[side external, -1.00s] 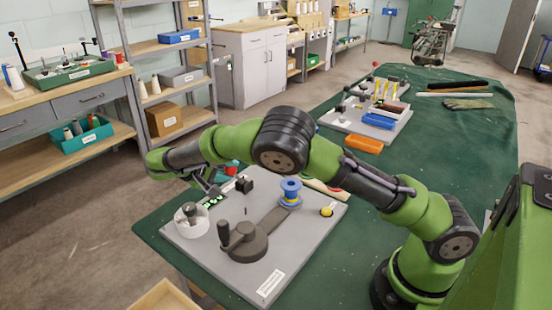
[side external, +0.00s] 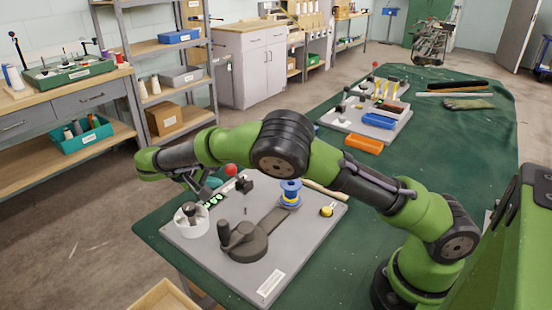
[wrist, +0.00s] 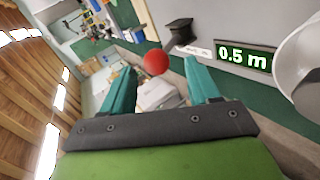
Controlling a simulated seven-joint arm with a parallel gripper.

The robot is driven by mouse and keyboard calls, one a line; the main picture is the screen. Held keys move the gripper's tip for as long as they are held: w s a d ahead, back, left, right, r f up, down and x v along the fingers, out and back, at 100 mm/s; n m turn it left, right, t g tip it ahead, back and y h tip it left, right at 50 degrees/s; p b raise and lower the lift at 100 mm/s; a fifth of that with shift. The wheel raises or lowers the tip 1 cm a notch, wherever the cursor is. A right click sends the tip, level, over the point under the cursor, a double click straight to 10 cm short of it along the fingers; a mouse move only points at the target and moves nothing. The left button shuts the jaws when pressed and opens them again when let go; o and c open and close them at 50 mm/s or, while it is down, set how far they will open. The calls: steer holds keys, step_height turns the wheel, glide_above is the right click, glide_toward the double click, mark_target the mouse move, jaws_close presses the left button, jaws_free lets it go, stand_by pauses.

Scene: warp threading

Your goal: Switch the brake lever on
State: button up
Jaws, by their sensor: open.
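The brake lever's red ball knob (side external: 231,170) stands beside a small black block (side external: 244,184) at the far edge of the grey board. In the wrist view the red knob (wrist: 155,62) appears between my two teal fingers, beyond their tips, with the black block (wrist: 181,30) just above and to its right. The lever's shaft is hard to make out. My gripper (wrist: 160,78) is open and empty. In the side view my gripper (side external: 208,184) is over the board's left part, left of the knob, its fingers partly hidden.
The grey board (side external: 195,245) also carries a white cup (side external: 184,226) with a dark knob, a crank (side external: 243,240), a blue spool (side external: 290,192) and a yellow ball (side external: 327,211). A "0.5 m" display (wrist: 244,58) and the cup's rim (wrist: 300,60) are close on the right in the wrist view.

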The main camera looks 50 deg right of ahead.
steer(key=v, duration=1.4)
steer(key=shift+a, duration=0.15)
